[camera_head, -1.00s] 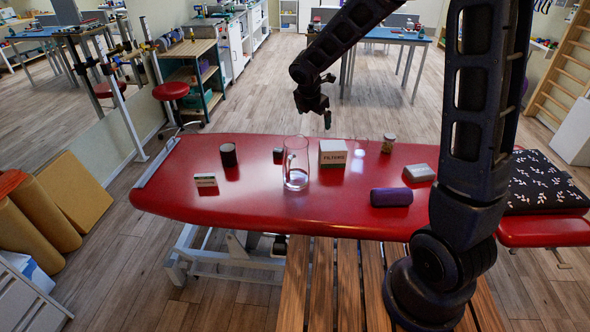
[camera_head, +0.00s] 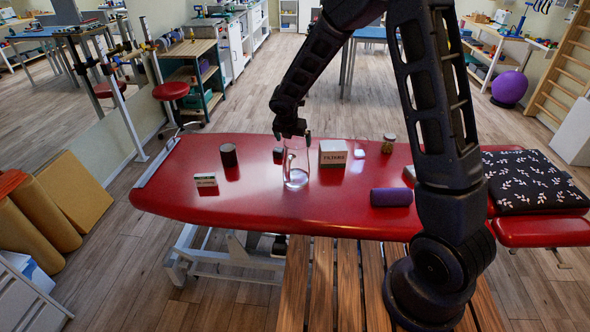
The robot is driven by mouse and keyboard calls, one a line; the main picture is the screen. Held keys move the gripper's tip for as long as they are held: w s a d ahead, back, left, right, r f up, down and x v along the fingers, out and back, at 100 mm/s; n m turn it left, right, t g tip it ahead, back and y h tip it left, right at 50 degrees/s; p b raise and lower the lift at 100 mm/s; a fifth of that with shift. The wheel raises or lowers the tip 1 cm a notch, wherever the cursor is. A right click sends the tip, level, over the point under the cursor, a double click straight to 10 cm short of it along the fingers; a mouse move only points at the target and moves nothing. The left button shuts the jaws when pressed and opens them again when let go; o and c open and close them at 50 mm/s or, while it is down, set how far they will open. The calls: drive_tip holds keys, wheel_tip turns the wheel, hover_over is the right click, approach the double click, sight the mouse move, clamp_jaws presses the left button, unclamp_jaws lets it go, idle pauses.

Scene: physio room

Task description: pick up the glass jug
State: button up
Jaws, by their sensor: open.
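The glass jug (camera_head: 297,172) stands upright on the red treatment table (camera_head: 260,205), near its middle. It is clear, and I see the table through it. My gripper (camera_head: 291,138) is at the jug's top rim, pointing down. In this view it overlaps the rim's upper left edge. I cannot tell whether it touches the jug or is behind it. The fingers are small and dark here, but the jaws are open and hold nothing that I can see.
Close right of the jug is a white FILTERS box (camera_head: 333,153). A small dark box (camera_head: 278,155) sits just left. Also on the table are a dark cup (camera_head: 229,155), a small white box (camera_head: 206,183), a purple roll (camera_head: 391,197), a jar (camera_head: 389,143) and a patterned cushion (camera_head: 535,182).

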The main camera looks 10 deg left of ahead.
drive_tip(key=x, duration=0.5)
drive_tip(key=shift+s+d+f, duration=0.1)
drive_tip(key=shift+s+d, duration=0.05)
drive_tip(key=c, duration=1.7)
drive_tip(key=shift+c, duration=0.4)
drive_tip(key=shift+r, duration=0.25)
